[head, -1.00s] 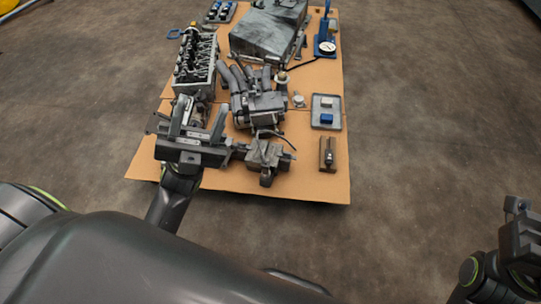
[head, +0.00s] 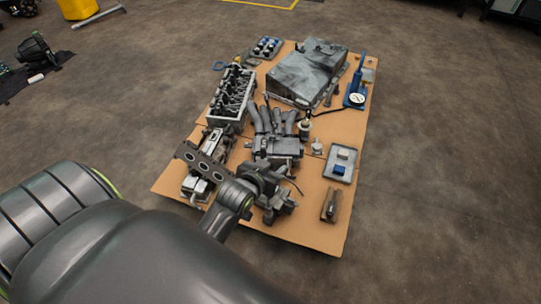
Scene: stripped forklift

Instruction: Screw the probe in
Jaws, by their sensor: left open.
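I cannot pick out the probe with certainty. A small dark part sits on a brown block (head: 330,206) at the right front of the mat. My right gripper is not in view.
A cylinder head (head: 232,92) and a large grey metal housing (head: 308,74) fill the back. A blue hand pump with a gauge (head: 356,98) stands at the right edge. A grey tray (head: 341,162) holds blue and white pieces. Concrete floor (head: 440,160) right of the mat is clear.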

